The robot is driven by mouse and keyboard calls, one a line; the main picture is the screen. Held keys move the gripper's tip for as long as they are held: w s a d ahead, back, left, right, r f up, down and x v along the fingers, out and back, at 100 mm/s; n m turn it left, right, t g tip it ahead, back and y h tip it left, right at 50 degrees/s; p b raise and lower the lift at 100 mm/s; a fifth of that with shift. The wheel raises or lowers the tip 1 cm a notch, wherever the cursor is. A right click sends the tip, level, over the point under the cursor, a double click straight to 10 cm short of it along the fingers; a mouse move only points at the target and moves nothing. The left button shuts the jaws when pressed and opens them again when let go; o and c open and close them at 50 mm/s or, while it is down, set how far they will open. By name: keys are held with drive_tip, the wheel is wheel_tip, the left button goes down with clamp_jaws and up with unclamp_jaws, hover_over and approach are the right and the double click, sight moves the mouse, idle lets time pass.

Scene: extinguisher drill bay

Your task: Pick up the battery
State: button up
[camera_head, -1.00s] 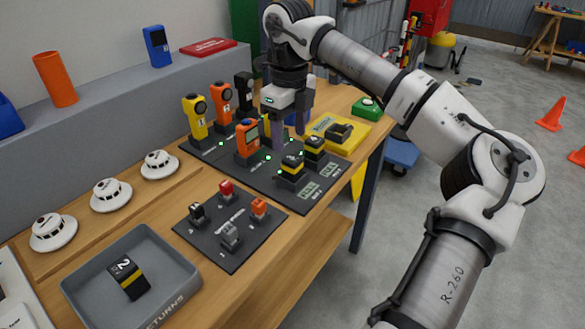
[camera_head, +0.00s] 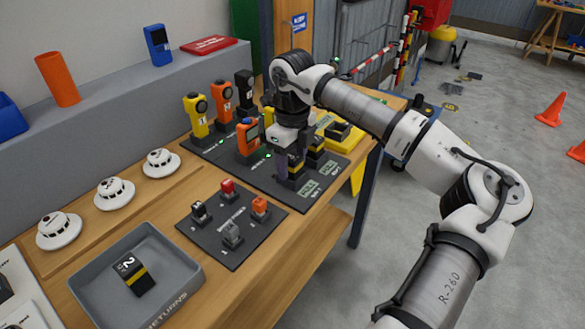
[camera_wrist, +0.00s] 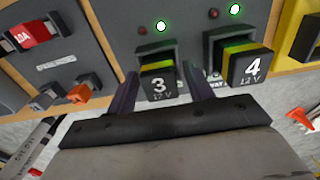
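Battery 3 (camera_wrist: 158,86), black with a yellow-green band, sits in a charging dock slot with a green light. Battery 4 (camera_wrist: 250,68) sits in the slot to its right, also with a green light. Battery 2 (camera_head: 134,273), black and yellow, lies in the grey returns tray (camera_head: 185,272). My gripper (camera_wrist: 158,92) is open, with one finger on each side of battery 3; I cannot tell whether they touch it. In the head view my gripper (camera_head: 294,170) is low over the dock and partly hides battery 3 and battery 4.
Orange and yellow handheld devices (camera_head: 197,115) stand on the charging board left of my gripper. A plate with small coloured blocks (camera_head: 232,221) lies in front. A yellow case (camera_head: 345,130) sits behind right. White round detectors (camera_head: 114,191) line the left side.

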drive_tip(key=c, duration=1.1)
drive_tip(key=shift+o, duration=0.2)
drive_tip(key=shift+r, duration=0.15)
